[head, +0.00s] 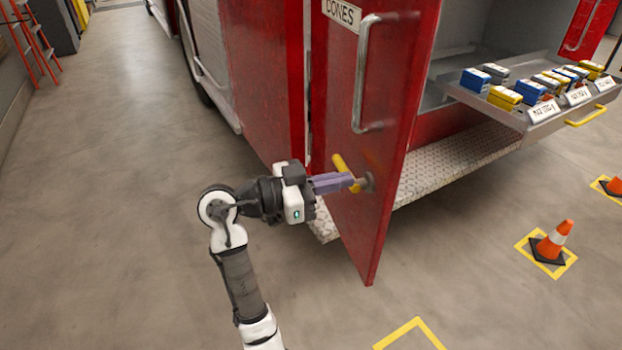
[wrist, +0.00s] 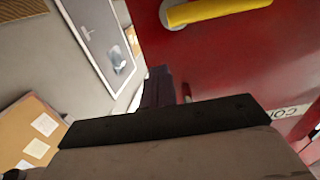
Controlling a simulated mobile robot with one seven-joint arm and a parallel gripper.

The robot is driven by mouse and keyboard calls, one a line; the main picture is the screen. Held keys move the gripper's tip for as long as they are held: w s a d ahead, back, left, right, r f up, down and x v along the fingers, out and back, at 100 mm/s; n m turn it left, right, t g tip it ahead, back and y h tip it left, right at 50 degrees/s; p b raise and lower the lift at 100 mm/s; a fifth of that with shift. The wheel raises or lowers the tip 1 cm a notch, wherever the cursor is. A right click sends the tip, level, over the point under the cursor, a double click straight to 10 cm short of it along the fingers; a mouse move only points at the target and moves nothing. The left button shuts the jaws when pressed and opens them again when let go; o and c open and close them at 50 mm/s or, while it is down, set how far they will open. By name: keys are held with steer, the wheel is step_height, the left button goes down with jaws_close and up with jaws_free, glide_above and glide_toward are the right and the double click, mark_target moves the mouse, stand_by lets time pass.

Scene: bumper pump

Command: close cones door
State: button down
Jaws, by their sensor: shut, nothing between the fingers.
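The red cones door (head: 388,120) stands swung open from the truck's side, with a "CONES" label (head: 341,13) at its top. It has a long grey vertical handle (head: 362,75) and a yellow lever (head: 348,176) lower down. My gripper (head: 352,181) is shut and empty, its purple fingers at the door's outer face beside the yellow lever. I cannot tell whether they touch it. In the wrist view the red door panel (wrist: 215,65) fills the right side, with the yellow lever (wrist: 215,11) at the top.
A pulled-out tray (head: 545,118) holds several blue and yellow boxes right of the door. A diamond-plate step (head: 460,160) runs below. Orange cones (head: 553,240) stand on yellow-marked floor squares at the right. A red ladder (head: 30,45) is far left. The left floor is clear.

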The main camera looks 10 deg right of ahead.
mark_target(381, 172)
steer(key=d, duration=0.2)
steer(key=d+p, duration=0.1)
steer(key=d, duration=0.2)
steer(key=shift+w+d, duration=0.3)
steer(key=shift+w, duration=0.1)
